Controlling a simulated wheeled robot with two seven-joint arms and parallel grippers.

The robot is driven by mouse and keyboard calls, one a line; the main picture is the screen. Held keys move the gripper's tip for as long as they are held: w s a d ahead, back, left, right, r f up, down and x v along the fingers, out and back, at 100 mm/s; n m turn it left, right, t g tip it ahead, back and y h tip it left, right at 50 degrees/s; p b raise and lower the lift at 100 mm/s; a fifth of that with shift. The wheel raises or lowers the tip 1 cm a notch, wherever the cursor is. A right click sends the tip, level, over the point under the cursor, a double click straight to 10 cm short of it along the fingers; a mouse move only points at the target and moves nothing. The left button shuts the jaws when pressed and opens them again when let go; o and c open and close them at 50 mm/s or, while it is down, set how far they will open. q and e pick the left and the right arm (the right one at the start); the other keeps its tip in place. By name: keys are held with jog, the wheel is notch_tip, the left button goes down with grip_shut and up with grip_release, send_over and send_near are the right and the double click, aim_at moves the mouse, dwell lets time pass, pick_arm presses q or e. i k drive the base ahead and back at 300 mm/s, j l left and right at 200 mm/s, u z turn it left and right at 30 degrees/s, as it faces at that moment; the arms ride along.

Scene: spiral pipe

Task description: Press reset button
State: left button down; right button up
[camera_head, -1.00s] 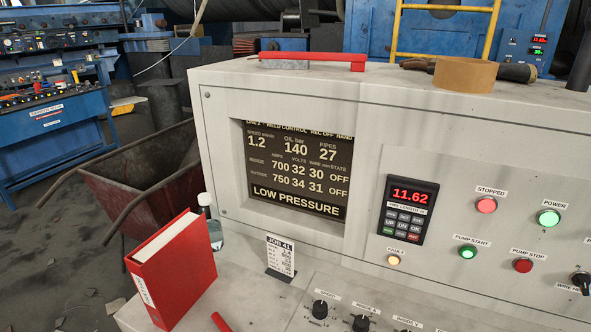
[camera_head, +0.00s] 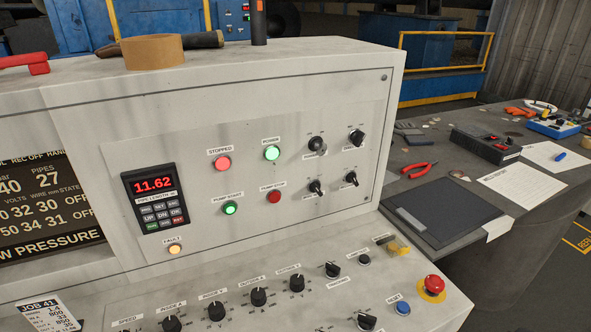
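A blue round button (camera_head: 403,307) sits on the sloped desk of the grey control console, at the lower right. A small white label (camera_head: 397,297) is just above it, too small to read surely. A keypad unit (camera_head: 155,200) on the upright panel shows 11.62 in red; it has grey keys, a green key and a red key at its lower right. The amber lamp (camera_head: 175,248) labelled FAULT is lit. The screen (camera_head: 45,205) at the left edge is partly cut off and shows LOW PRESSURE. Neither of my grippers is in view.
A red mushroom button (camera_head: 433,283) on a yellow ring stands close right of the blue button. Black knobs (camera_head: 258,297) line the desk. A red button (camera_head: 274,197) and green button (camera_head: 230,208) are on the panel. A dark side table (camera_head: 440,155) holds tools and papers.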

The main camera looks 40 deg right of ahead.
aim_at(401, 308)
jog(key=l+z, duration=0.1)
jog(key=z, duration=0.25)
jog(key=l+z, duration=0.1)
jog(key=z, duration=0.2)
jog(key=l+z, duration=0.1)
jog(key=z, duration=0.25)
jog(key=l+z, duration=0.5)
